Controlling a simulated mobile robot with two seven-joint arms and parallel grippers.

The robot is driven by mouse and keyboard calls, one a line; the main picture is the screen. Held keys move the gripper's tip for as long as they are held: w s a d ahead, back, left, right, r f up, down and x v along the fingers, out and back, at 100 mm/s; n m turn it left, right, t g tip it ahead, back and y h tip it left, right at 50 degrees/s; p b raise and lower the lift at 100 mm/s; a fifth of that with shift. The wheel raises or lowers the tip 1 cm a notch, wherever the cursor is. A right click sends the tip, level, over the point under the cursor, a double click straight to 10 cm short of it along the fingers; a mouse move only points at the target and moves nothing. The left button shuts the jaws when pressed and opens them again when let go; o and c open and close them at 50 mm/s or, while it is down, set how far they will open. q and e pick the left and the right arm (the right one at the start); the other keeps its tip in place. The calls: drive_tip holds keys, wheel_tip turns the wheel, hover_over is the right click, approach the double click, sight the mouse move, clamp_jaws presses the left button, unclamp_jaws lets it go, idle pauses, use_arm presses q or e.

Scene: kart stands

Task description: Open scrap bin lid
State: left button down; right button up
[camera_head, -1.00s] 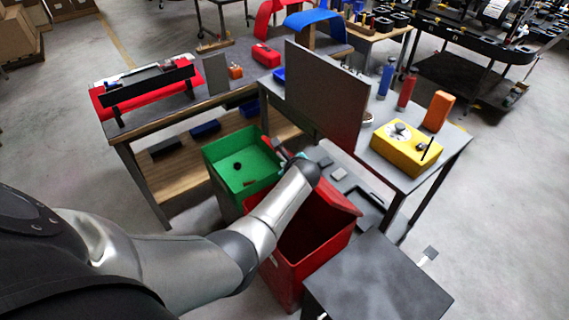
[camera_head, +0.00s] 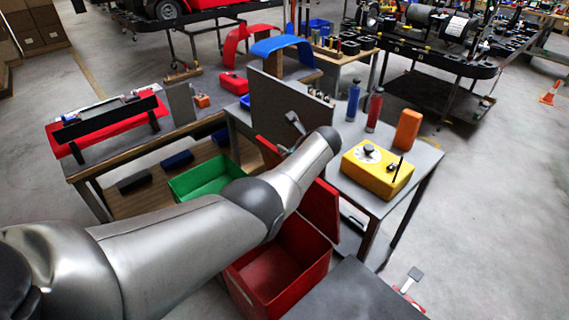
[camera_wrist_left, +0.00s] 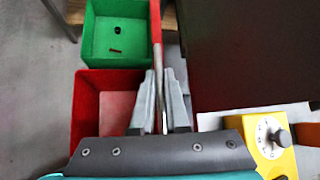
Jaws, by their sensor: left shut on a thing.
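The red scrap bin (camera_head: 280,268) stands low in the middle of the head view, its inside visible and empty-looking. Its red lid (camera_head: 322,207) stands steeply up at the bin's far right side, partly hidden by my left arm. In the left wrist view the lid (camera_wrist_left: 156,22) shows nearly edge-on between my left fingers. My left gripper (camera_wrist_left: 160,88) is shut on the lid; in the head view it is mostly hidden behind my forearm. The red bin also shows in the wrist view (camera_wrist_left: 88,100). My right gripper is not in view.
A green bin (camera_head: 205,178) stands beside the red one. The grey table (camera_head: 425,160) at right holds a yellow box (camera_head: 378,170), bottles and an orange block (camera_head: 407,130). An upright dark panel (camera_head: 290,105) stands close behind my gripper. A dark tabletop (camera_head: 350,295) is in front.

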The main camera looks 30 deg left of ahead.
use_arm(q)
drive_tip(key=shift+w+d+r+b, duration=0.2)
drive_tip(key=shift+w+b, duration=0.1)
drive_tip(key=shift+w, duration=0.3)
drive_tip(key=c, duration=0.9)
unclamp_jaws()
drive_tip(key=shift+f, duration=0.1)
drive_tip(key=shift+c, duration=0.2)
drive_tip(key=shift+d, duration=0.1)
drive_tip(key=shift+s+d+r+p, duration=0.1)
drive_tip(key=shift+r+p, duration=0.15)
drive_tip(key=shift+p, duration=0.15)
drive_tip(key=p+v, duration=0.4)
drive_tip(key=v, duration=0.1)
drive_tip(key=p+v, duration=0.2)
drive_tip(key=v, duration=0.7)
drive_tip(key=shift+s+r+p, duration=0.2)
drive_tip(key=shift+s+p, duration=0.05)
drive_tip(key=shift+p, duration=0.15)
